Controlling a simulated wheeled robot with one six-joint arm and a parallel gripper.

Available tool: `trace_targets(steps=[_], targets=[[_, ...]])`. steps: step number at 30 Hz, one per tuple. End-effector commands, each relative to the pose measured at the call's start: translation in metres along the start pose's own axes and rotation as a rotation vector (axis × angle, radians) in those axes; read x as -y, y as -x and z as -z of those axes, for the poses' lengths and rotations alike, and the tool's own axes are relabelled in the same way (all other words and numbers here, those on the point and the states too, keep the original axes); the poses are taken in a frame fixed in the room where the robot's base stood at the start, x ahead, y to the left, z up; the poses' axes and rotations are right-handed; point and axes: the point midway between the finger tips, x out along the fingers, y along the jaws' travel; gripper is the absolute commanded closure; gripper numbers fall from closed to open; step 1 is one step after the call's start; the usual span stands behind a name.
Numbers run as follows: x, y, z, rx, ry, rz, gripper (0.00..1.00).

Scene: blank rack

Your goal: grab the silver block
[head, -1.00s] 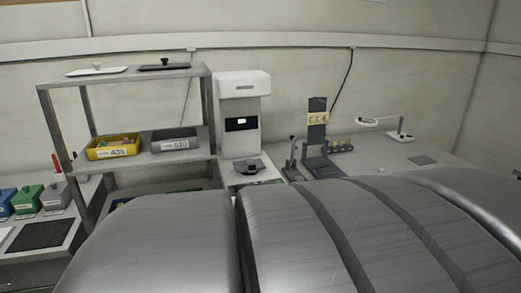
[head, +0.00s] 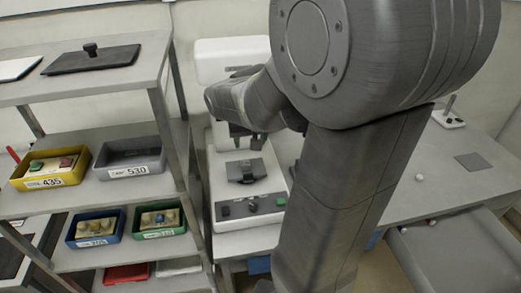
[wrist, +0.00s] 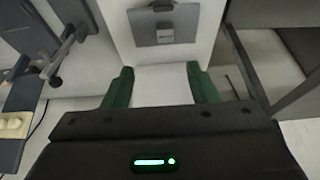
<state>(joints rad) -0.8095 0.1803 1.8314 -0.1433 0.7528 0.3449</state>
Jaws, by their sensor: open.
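My gripper (head: 247,142) is in front of the white machine, above its bed, and mostly hidden behind my arm in the head view. In the wrist view its two green fingers (wrist: 161,85) are apart with nothing between them. A small silver block (wrist: 165,32) sits on a grey plate (wrist: 140,25) beyond the fingertips. In the head view a dark grey fixture (head: 246,172) lies on the machine bed below the gripper; the block on it is too small to tell clearly.
The white machine (head: 215,60) stands right of a grey shelf rack (head: 85,197). The rack holds a yellow bin (head: 20,183), a grey bin (head: 103,172), a blue bin (head: 72,240) and a green bin (head: 140,235). A grey bench (head: 400,205) is at right, mostly free.

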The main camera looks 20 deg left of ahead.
Motion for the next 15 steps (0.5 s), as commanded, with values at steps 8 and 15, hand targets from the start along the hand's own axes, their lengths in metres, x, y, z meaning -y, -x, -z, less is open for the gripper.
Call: trace_targets(steps=[8,15], targets=[[0.000,-0.050,-0.002,0.007,0.001,-0.002,0.47],[0.000,-0.077,-0.002,0.004,0.000,-0.001,0.47]])
